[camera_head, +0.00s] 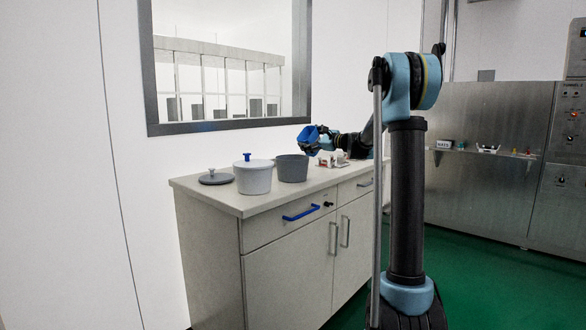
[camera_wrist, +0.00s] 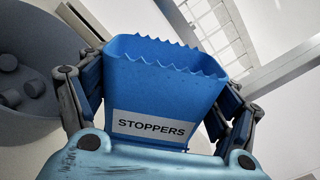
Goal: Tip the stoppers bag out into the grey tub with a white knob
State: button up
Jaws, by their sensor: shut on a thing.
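My gripper (camera_wrist: 155,105) is shut on the blue stoppers bag (camera_wrist: 165,85), one finger on each side. The bag has a jagged open top and a white STOPPERS label; its inside is hidden. In the head view the bag (camera_head: 308,138) is tilted, above and slightly right of the open grey tub (camera_head: 292,172). In the wrist view this tub (camera_wrist: 50,30) is at the left, with several dark grey stoppers (camera_wrist: 33,82) inside. A grey lid (camera_head: 215,179) with a small knob lies at the counter's left; the knob's colour is hard to tell.
A lighter tub (camera_head: 253,181) with a blue-knobbed lid stands just left of the open tub. Small white and red items (camera_head: 335,158) sit right of it on the counter (camera_head: 245,205). A window (camera_head: 230,122) is in the wall behind. The counter's front left is clear.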

jog(key=shift+s+d+r, duration=0.1)
jog(key=shift+s+d, duration=0.25)
jog(key=shift+d, duration=0.15)
jog(key=shift+w+a+m, duration=0.25)
jog(key=shift+m, duration=0.05)
jog(key=shift+w+a+f+m, duration=0.2)
jog(key=shift+w+a+m, duration=0.1)
jog(key=shift+w+a, duration=0.45)
jog(key=d+m, duration=0.1)
jog(key=w+d+f+m+b, duration=0.1)
jog(key=d+m, duration=0.1)
jog(key=d+f+m+b, duration=0.1)
jog(key=d, duration=0.1)
jog(key=shift+w+f+m, duration=0.15)
jog(key=shift+f+m, duration=0.05)
jog(key=shift+m, duration=0.1)
jog(key=shift+w+f+m+b, duration=0.25)
jog(key=shift+f+m+b, duration=0.1)
jog(key=shift+f, duration=0.7)
jog(key=shift+w+d+f+m+b, duration=0.15)
jog(key=shift+f+m, duration=0.2)
jog(key=shift+f, duration=0.5)
jog(key=shift+w+d+f+m+b, duration=0.15)
jog(key=shift+f+m, duration=0.15)
jog(key=shift+f, duration=0.5)
jog(key=shift+s, duration=0.1)
